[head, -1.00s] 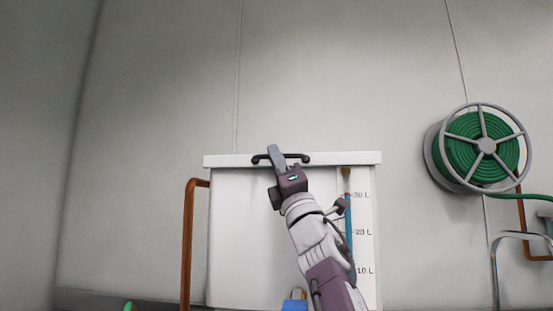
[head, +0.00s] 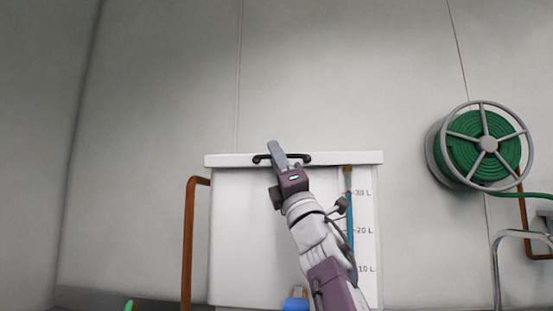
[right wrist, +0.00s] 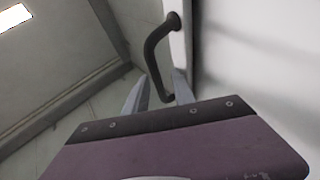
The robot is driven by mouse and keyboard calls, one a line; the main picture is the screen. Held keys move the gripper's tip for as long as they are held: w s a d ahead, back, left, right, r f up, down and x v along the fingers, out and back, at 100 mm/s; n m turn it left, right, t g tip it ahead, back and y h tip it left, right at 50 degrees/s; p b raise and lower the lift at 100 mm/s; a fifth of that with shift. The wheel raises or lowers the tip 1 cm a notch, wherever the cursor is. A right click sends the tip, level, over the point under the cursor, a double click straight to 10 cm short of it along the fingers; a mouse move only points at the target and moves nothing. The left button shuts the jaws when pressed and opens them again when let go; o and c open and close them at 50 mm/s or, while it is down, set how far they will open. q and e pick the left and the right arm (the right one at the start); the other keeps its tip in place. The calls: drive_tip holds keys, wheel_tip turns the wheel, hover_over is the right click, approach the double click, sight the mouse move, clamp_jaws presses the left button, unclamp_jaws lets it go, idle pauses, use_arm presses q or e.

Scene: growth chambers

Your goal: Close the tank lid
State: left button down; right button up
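The white tank (head: 240,235) stands against the back wall, with a litre scale on its right side. Its white lid (head: 228,160) lies level along the top, with no gap visible from here. A black bar handle (head: 299,157) is on the lid's front edge; it also shows in the right wrist view (right wrist: 153,48). My right gripper (head: 276,150) is at the handle, its fingers pointing up in front of it. In the right wrist view the fingers (right wrist: 160,92) are apart, with the handle's near end between or just beyond them; contact is unclear. My left gripper is not in view.
A green hose reel (head: 487,145) hangs on the wall to the right. A copper pipe (head: 188,240) runs up the tank's left side. A blue object (head: 295,303) shows low in front of the tank. The wall above the lid is clear.

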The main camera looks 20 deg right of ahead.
drive_tip(key=b+v, duration=0.7)
drive_tip(key=v, duration=0.2)
drive_tip(key=shift+w, duration=0.1)
